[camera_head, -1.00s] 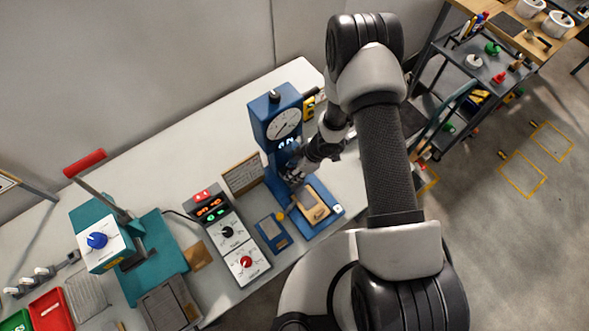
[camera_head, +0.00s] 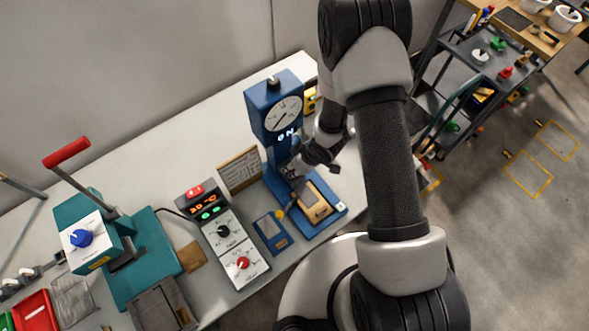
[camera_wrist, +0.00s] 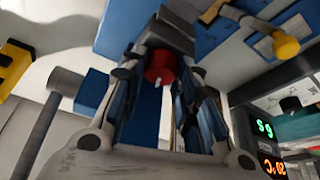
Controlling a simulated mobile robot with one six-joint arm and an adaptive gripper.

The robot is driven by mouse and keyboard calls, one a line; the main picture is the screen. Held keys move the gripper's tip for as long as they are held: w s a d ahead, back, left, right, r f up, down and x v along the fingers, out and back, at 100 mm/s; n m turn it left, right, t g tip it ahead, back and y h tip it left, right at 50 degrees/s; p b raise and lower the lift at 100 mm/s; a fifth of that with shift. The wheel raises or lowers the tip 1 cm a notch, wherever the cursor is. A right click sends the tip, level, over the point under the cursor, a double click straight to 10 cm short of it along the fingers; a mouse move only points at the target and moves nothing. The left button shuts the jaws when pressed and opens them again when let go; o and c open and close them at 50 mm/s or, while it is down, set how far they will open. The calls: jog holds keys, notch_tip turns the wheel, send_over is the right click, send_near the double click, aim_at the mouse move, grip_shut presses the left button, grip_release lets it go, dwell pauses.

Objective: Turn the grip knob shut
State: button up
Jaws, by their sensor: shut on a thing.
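The blue test stand (camera_head: 272,98) has a round white dial and a small lit readout. My gripper (camera_head: 297,170) is low at the front of its column, partly covered by my arm in the head view. In the wrist view, a red knob (camera_wrist: 160,66) with a pale pointer mark sits between the two fingers of my gripper (camera_wrist: 158,88), below a dark block. I take it as the grip knob. The fingers are closed in on its sides, and the pointer mark points down in that view. The knob is hidden in the head view.
A wooden block (camera_head: 314,203) lies on the stand's base. A blue pad with a yellow knob (camera_head: 279,214) is close on the left. A control box (camera_head: 222,230) with dials and a teal press (camera_head: 80,215) stand farther left. A trolley (camera_head: 490,70) is at the right.

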jog(key=m+b, duration=0.1)
jog(key=m+h+b, duration=0.1)
jog(key=m+b, duration=0.1)
jog(key=m+t+b, duration=0.1)
jog(key=b, duration=0.1)
jog(key=shift+s+a+f+m, duration=0.1)
jog(key=shift+a+f+m, duration=0.05)
jog(key=shift+f+m, duration=0.15)
jog(key=m+b, duration=0.1)
jog(key=m+h, duration=0.1)
jog(key=shift+r+m+b, duration=0.2)
jog(key=shift+m+b, duration=0.15)
jog(key=shift+m, duration=0.05)
jog(key=m+p, duration=0.1)
jog(key=m+h, duration=0.1)
jog(key=m, duration=0.1)
jog(key=shift+s+a+r+t+h+p, duration=0.1)
jog(key=shift+a+r+t+h+p, duration=0.1)
jog(key=shift+t+h+p, duration=0.15)
jog(key=shift+m+h+p, duration=0.35)
jog(key=shift+m+p, duration=0.75)
jog(key=shift+f, duration=0.1)
jog(key=o, duration=0.8)
